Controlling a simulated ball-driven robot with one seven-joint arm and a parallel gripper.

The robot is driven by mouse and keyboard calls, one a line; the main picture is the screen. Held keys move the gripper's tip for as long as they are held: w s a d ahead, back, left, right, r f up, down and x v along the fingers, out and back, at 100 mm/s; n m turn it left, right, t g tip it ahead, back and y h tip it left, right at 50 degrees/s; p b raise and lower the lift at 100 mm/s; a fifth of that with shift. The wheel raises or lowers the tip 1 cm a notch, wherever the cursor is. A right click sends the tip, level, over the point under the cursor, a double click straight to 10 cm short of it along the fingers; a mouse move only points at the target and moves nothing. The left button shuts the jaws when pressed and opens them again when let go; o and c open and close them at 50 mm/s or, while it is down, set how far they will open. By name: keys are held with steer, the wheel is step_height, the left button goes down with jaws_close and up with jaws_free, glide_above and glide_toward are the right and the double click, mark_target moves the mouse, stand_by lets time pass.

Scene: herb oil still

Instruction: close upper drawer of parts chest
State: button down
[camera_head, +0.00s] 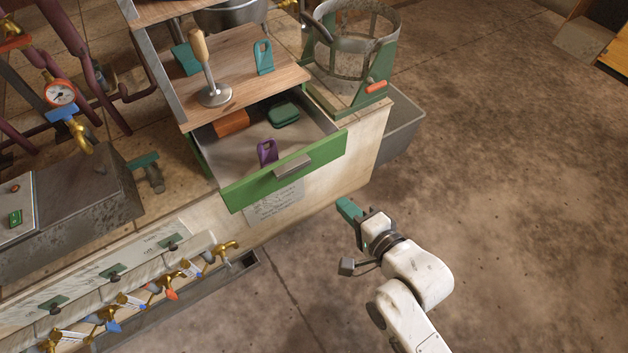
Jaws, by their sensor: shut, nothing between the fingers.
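The parts chest (236,90) stands on the bench with a wooden top. In the drawer lie a purple tag-like piece (267,151), a dark green box (284,114) and an orange-brown block (231,122). My gripper (345,207) has green fingers and is shut and empty. It is in front of and to the lower right of the drawer front, apart from it. The far inside of the drawer is hidden under the chest top.
On the chest top stand a wooden-handled tool (203,70) and teal pieces (264,57). A mesh basket in a green frame (352,50) is to the right. Brass taps (222,249) line the bench front at lower left. The floor (500,200) on the right is clear.

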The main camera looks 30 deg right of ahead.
steer(key=r+x, duration=0.1)
steer(key=x, duration=1.2)
steer(key=shift+w, duration=0.55)
steer(key=shift+w, duration=0.1)
steer(key=b, duration=1.1)
glide_toward(272, 130)
steer(key=w, duration=0.2)
steer(key=w+r, duration=0.1)
steer(key=w, duration=0.5)
steer(key=shift+w+r, duration=0.15)
steer(key=shift+r, duration=0.15)
steer(key=shift+w, duration=0.55)
steer(key=shift+w+r+b, duration=0.15)
steer(key=shift+r+b, duration=0.15)
